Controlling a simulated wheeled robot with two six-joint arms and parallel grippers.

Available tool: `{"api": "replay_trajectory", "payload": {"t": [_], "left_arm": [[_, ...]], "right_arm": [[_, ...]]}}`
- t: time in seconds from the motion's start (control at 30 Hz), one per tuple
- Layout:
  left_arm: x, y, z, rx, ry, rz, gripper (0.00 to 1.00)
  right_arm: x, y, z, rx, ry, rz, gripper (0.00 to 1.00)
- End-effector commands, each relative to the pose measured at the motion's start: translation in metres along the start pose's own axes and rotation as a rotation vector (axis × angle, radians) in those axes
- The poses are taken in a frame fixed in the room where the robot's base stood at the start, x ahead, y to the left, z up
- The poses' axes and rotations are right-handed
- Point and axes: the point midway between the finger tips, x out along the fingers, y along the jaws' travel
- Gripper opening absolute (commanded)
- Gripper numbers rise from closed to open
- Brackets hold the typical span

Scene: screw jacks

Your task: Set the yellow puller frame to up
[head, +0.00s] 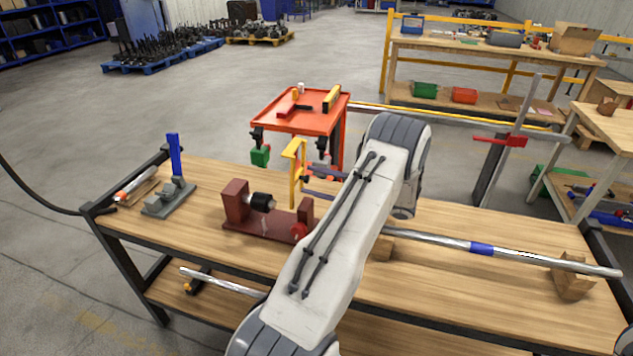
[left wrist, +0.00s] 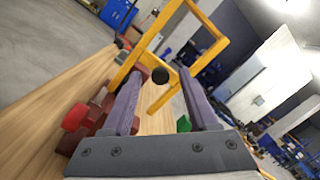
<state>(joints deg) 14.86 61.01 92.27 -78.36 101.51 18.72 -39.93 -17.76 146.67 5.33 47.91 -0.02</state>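The yellow puller frame (head: 292,182) stands up behind the dark red screw base (head: 262,228) on the workbench; part of it is hidden behind my arm and fingers. In the left wrist view the yellow frame (left wrist: 147,44) is an open rectangle, slanted in the picture, ahead of my fingertips. My left gripper (head: 304,184) is beside the frame on its right. Its two grey-purple fingers are apart and empty in the left wrist view (left wrist: 160,78). A dark round end shows between the fingers, beyond them. Whether a finger touches the frame I cannot tell. My right gripper is out of view.
A grey base with a blue upright lever (head: 175,158) stands at the left on the bench. A long metal bar (head: 435,240) rests on wooden blocks (head: 572,277) at the right. An orange cart (head: 300,118) stands behind the bench.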

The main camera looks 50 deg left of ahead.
Motion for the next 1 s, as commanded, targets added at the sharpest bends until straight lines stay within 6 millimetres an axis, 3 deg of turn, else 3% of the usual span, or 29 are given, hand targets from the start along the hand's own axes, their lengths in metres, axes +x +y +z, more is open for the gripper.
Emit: {"api": "replay_trajectory", "payload": {"t": [0.37,0.7,1.0], "left_arm": [[-0.012,0.0,-0.002,-0.002,0.006,-0.004,0.59],[-0.077,0.001,-0.003,-0.003,0.006,-0.003,0.59],[-0.106,0.0,-0.001,0.0,0.003,-0.002,0.59]], "right_arm": [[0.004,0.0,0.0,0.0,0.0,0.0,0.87],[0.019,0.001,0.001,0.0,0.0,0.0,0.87],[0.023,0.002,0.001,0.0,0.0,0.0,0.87]]}}
